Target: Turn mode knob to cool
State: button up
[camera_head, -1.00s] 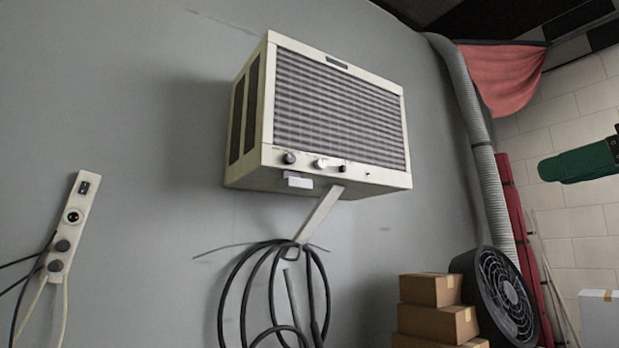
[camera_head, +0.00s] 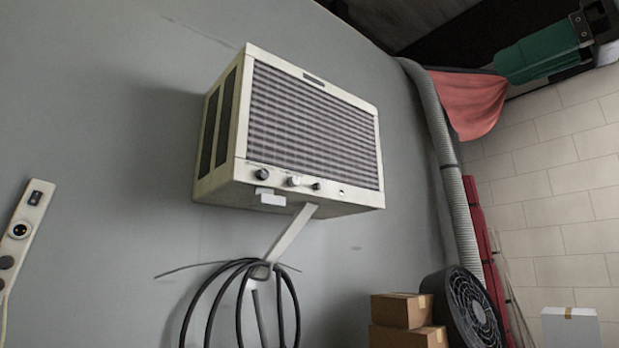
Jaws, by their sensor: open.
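A cream air conditioner (camera_head: 240,190) with a grey slatted grille is mounted on the grey wall, left of centre. Its lower front strip carries a dark knob (camera_head: 262,174) at left, a pale knob (camera_head: 294,181) in the middle and a smaller dark knob (camera_head: 316,187) to the right. Their labels are too small to read, so I cannot tell which is the mode knob or where it points.
Black cables hang on a bracket (camera_head: 290,235) below the unit. A ribbed grey duct (camera_head: 438,130) and red cloth (camera_head: 475,103) are to its right. Cardboard boxes (camera_head: 402,308), a black fan (camera_head: 468,310) and a white box (camera_head: 572,328) stand lower right.

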aim_at(262, 174)
jog(key=i+j, duration=1.1)
jog(key=j, duration=0.2)
